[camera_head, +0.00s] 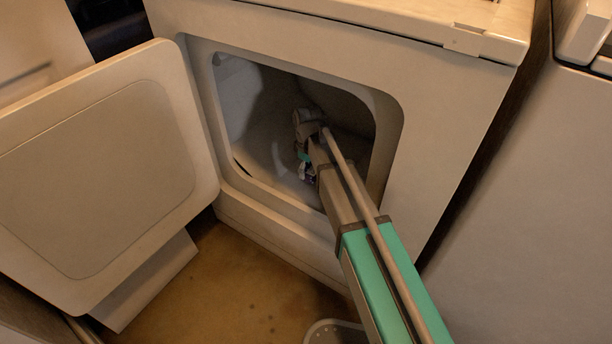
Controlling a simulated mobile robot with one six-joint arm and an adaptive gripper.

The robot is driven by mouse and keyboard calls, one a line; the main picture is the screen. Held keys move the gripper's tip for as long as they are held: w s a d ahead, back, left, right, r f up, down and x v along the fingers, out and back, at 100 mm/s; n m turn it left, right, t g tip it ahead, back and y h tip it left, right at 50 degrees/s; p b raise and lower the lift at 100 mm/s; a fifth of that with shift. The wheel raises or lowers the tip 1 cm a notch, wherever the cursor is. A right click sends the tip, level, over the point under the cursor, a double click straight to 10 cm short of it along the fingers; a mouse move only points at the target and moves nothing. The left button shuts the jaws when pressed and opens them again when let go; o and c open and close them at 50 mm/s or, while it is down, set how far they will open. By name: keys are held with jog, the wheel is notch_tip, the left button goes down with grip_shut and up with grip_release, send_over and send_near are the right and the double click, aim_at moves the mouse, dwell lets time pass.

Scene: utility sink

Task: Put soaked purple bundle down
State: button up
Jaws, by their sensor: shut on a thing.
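My arm reaches through the square opening of a white front-loading machine (430,110). My gripper (303,158) is inside the dim drum (262,135), away from the opening's rim. It is shut on a small bundle (309,176), which shows as a little dark purplish patch at the fingers. The gripper and arm hide most of the bundle. I cannot tell whether the bundle touches the drum floor.
The machine's door (105,165) stands wide open to the left. Another white appliance (540,210) stands close on the right. A grey basket rim (335,330) shows on the brown floor (225,285) at the bottom. The machine's top edge overhangs above the opening.

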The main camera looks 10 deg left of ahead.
aim_at(308, 175)
jog(key=shift+w+a+f+b, duration=0.2)
jog(key=shift+w+f+b, duration=0.2)
jog(key=shift+f, duration=0.2)
notch_tip(308, 175, down, 3)
jog(key=b, duration=0.3)
jog(key=shift+s+r, duration=0.1)
jog(key=o, duration=1.1)
jog(key=shift+c, duration=0.2)
notch_tip(308, 175, up, 12)
jog(key=p, duration=1.2)
